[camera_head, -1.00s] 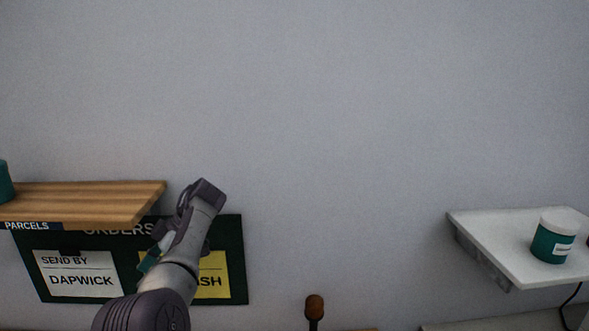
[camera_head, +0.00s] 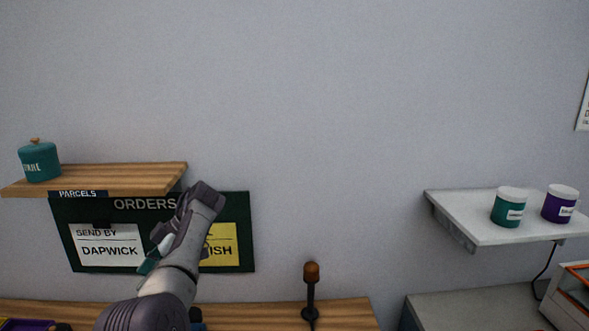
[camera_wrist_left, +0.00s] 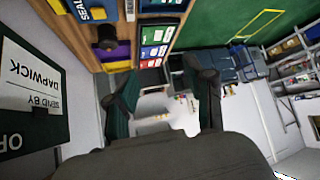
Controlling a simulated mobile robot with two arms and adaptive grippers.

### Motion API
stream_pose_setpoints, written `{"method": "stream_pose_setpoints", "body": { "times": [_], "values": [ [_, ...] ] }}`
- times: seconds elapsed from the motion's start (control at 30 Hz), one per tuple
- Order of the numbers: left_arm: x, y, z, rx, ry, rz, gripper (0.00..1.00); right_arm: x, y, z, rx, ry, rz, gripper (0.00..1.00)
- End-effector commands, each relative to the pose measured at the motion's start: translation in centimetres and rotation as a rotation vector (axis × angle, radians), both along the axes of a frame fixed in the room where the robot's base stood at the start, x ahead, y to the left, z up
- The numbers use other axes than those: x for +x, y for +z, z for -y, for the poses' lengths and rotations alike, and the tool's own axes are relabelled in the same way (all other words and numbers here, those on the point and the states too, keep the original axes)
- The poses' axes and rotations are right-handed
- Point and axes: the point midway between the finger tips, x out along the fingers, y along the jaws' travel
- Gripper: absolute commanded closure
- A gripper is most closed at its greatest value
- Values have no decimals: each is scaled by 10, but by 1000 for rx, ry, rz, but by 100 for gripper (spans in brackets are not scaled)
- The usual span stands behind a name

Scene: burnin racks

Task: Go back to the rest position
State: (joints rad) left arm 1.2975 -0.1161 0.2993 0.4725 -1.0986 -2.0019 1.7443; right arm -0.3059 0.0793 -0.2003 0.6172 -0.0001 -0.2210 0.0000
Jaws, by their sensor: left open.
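My left arm comes in from the bottom left of the head view. Its gripper (camera_head: 160,248) is raised in front of the dark green orders board (camera_head: 76,262). In the left wrist view the two fingers of the left gripper (camera_wrist_left: 163,98) stand apart, with nothing between them but the distant room. The gripper is open and empty. My right gripper is in neither view.
A wooden parcels shelf (camera_head: 120,178) holds a teal lidded jar (camera_head: 40,163). At right, a white shelf (camera_head: 465,225) carries a green tub (camera_head: 508,208) and a purple tub (camera_head: 559,204). An orange-topped lamp (camera_head: 311,290) stands on the wooden bench (camera_head: 345,312). The middle wall is bare.

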Motion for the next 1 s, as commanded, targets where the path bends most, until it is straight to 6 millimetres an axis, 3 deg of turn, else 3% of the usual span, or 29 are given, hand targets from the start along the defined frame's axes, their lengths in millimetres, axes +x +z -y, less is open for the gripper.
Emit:
{"method": "stream_pose_setpoints", "body": {
  "times": [0.37,0.57,0.77,0.9,1.0],
  "values": [
    [-15,-64,-17,-96,-98,-58,46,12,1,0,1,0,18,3],
    [-33,-114,-28,-171,-211,-100,46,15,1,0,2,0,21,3],
    [-74,-183,-38,-262,-435,-163,46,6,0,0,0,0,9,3],
    [-119,-230,-36,-324,-693,-222,46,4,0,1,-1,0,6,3],
    [-155,-252,-26,-358,-903,-265,46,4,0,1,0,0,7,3]
  ]
}}
